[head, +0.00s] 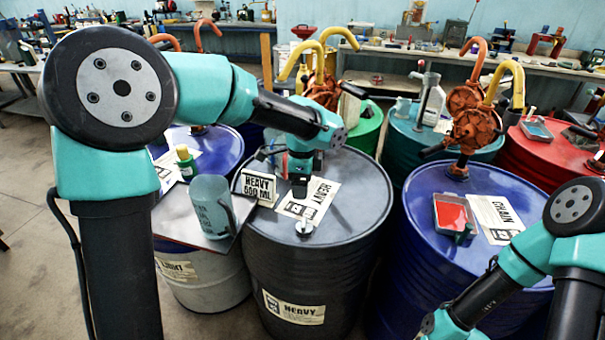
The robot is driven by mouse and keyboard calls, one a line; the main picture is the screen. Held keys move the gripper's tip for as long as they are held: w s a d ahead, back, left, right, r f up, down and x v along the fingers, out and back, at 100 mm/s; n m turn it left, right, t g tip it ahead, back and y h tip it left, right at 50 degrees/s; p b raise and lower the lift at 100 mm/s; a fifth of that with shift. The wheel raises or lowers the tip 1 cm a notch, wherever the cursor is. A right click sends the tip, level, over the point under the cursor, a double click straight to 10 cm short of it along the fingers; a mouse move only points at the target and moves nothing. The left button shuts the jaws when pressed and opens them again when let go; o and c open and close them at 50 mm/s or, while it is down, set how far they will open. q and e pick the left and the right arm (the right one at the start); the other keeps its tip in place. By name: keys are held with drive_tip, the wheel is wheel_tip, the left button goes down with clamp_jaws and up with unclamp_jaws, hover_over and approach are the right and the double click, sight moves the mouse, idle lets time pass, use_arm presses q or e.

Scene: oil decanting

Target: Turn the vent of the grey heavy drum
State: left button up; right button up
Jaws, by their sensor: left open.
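The grey heavy drum (345,235) stands upright in the middle, with a HEAVY label (293,308) on its front. Its vent (305,228) is a small pale metal fitting on the lid near the front edge. My left gripper (299,192) points down above the lid, a little behind the vent in the picture. It is open and empty, apart from the vent. Its dark fingers partly cover a white paper label (318,195) on the lid.
A HEAVY 500 ML sign (258,187) stands left of the gripper. A clear jug (211,207) is on a tray at the drum's left. Pumps with curved spouts rise behind.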

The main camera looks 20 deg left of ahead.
sight(303, 222)
use_arm(q)
wheel_tip(303, 222, up, 2)
drive_tip(key=shift+r, duration=0.2)
idle(0.4)
wheel_tip(303, 222, down, 16)
drive_tip(key=shift+r, duration=0.25)
idle(0.5)
drive_tip(key=shift+r, duration=0.15)
drive_tip(key=shift+f, duration=1.35)
drive_tip(key=shift+r+n, duration=0.2)
drive_tip(key=shift+n, duration=0.2)
drive_tip(key=n, duration=0.3)
drive_tip(key=shift+s, duration=0.1)
drive_tip(key=shift+s+d+n, duration=0.1)
drive_tip(key=shift+n, duration=2.4)
